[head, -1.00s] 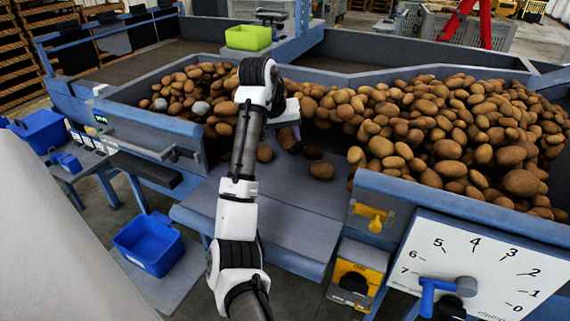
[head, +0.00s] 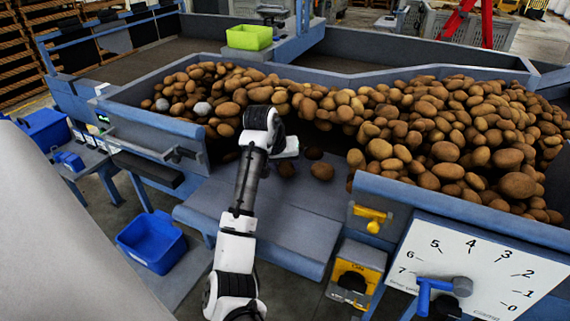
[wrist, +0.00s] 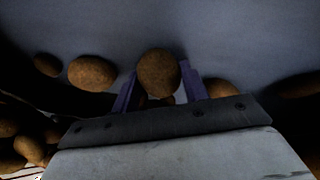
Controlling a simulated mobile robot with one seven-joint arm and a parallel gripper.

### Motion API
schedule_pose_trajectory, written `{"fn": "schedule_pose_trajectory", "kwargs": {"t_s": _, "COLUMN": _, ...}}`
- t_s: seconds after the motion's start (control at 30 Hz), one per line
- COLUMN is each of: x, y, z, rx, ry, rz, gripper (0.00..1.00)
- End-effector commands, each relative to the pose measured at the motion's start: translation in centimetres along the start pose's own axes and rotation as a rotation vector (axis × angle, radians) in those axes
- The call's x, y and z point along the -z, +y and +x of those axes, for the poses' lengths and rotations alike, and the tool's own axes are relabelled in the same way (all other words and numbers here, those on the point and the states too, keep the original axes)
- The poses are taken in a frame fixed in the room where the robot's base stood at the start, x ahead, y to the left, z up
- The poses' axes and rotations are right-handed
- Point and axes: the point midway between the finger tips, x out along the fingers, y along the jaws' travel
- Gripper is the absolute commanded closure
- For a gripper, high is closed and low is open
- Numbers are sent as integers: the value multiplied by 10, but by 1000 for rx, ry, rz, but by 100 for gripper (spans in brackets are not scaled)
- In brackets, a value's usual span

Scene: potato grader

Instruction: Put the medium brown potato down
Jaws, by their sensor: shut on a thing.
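The medium brown potato (wrist: 158,72) is between the two purple fingers of my gripper (wrist: 160,84) in the wrist view. The fingers are shut on it, one on each side. Grey surface shows beyond it; I cannot tell whether the potato touches that surface. In the head view my wrist is over the near edge of the potato bed, and my arm hides the fingers and the held potato.
Loose potatoes lie near the grey plate (head: 290,217), one of them right of my wrist (head: 322,171). A large potato heap (head: 440,125) fills the bed behind. A green bin (head: 249,38), a blue bin (head: 151,243) and a dial panel (head: 470,262) stand around.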

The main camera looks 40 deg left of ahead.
Motion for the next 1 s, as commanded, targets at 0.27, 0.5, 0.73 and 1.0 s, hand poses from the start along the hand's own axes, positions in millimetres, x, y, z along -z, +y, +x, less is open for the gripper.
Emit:
{"fn": "schedule_pose_trajectory", "kwargs": {"t_s": 0.27, "x": -1, "y": 0, "z": 2, "rx": 0, "ry": -1, "rz": 0, "gripper": 34}}
{"fn": "schedule_pose_trajectory", "kwargs": {"t_s": 0.5, "x": -1, "y": -1, "z": 2, "rx": 1, "ry": -1, "rz": -1, "gripper": 34}}
{"fn": "schedule_pose_trajectory", "kwargs": {"t_s": 0.73, "x": 0, "y": 0, "z": -23, "rx": 1, "ry": 2, "rz": 0, "gripper": 34}}
{"fn": "schedule_pose_trajectory", "kwargs": {"t_s": 1.0, "x": 1, "y": 0, "z": -83, "rx": 2, "ry": 3, "rz": 0, "gripper": 34}}
